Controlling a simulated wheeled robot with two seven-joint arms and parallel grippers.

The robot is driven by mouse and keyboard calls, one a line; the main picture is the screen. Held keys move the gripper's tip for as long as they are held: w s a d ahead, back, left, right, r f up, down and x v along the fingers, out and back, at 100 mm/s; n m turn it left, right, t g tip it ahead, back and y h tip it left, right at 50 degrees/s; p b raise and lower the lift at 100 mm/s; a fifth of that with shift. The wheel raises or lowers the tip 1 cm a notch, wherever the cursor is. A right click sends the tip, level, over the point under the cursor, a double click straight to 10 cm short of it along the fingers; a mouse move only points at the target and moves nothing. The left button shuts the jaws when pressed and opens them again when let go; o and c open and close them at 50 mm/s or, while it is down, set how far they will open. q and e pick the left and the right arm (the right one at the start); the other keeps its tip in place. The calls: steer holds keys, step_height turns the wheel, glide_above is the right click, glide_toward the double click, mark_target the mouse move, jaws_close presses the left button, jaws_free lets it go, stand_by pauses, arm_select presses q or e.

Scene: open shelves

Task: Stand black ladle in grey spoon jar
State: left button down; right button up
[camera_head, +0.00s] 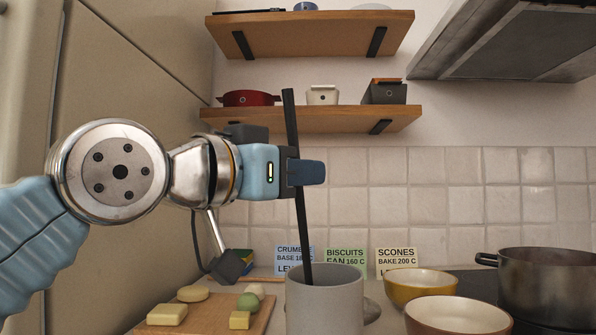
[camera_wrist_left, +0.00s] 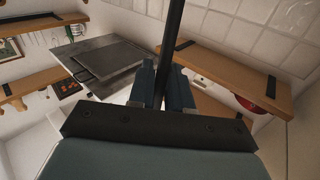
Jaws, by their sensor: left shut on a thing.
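The black ladle (camera_head: 302,235) is a long dark rod held nearly upright, its top leaning slightly left. My left gripper (camera_head: 298,172) is shut on its upper part. In the left wrist view, the fingers (camera_wrist_left: 163,88) close around the ladle's rod (camera_wrist_left: 172,35). The grey spoon jar (camera_head: 325,308) stands directly below the gripper. The ladle's lower end meets the jar's mouth near the left side; I cannot tell how deep it reaches. Its bowl is not visible. My right gripper is not in view.
A wooden board (camera_head: 262,318) with food pieces lies left of the jar. A yellow bowl (camera_head: 420,288), another bowl (camera_head: 458,316) and a large pot (camera_head: 550,285) stand right. Recipe cards (camera_head: 345,262) stand behind. A wall shelf (camera_head: 320,119) is behind the gripper.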

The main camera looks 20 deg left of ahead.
arm_select(q)
steer(key=c, duration=1)
jaws_free()
steer(key=b+v, duration=0.1)
steer(key=v, duration=1.3)
steer(key=shift+w, duration=0.1)
